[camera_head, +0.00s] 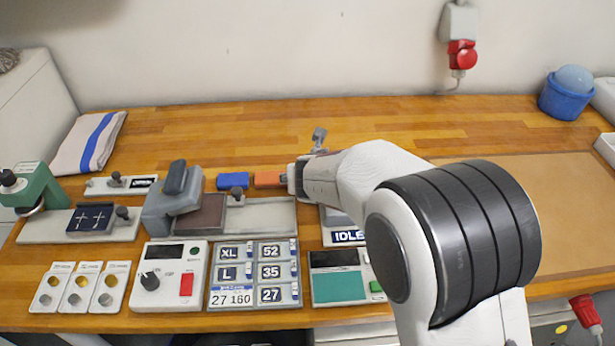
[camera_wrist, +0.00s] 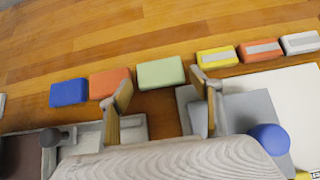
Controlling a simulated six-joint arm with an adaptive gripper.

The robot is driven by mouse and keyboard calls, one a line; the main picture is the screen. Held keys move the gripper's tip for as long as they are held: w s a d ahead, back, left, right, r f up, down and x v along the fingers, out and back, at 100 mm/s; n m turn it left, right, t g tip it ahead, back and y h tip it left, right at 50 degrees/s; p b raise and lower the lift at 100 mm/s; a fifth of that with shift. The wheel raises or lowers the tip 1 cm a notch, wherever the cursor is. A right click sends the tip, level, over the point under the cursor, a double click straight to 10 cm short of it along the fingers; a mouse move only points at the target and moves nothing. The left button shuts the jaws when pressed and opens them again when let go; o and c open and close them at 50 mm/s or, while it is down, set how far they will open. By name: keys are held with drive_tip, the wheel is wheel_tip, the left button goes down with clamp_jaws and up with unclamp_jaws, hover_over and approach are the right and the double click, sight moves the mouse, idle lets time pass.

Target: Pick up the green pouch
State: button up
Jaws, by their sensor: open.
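The green pouch (camera_wrist: 160,72), a pale green block, lies on the wooden table in the wrist view, between an orange pouch and a yellow one with a grey stripe. My gripper (camera_wrist: 164,90) is open and empty. Its fingertips straddle the pouch's width in the picture, one at the pouch's lower left and one at its right. I cannot tell how high they are above it. In the head view my gripper (camera_head: 306,160) is at the middle of the table, and my arm hides the green pouch.
An orange pouch (camera_wrist: 109,82) and a blue pouch (camera_wrist: 69,92) lie close to its left. A yellow pouch (camera_wrist: 217,57), another orange one (camera_wrist: 260,50) and a white one (camera_wrist: 300,43) lie right. Grey fixtures stand in front. The wood behind the row is clear.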

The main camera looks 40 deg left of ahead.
drive_tip(key=shift+x, duration=0.95)
drive_tip(key=c, duration=0.9)
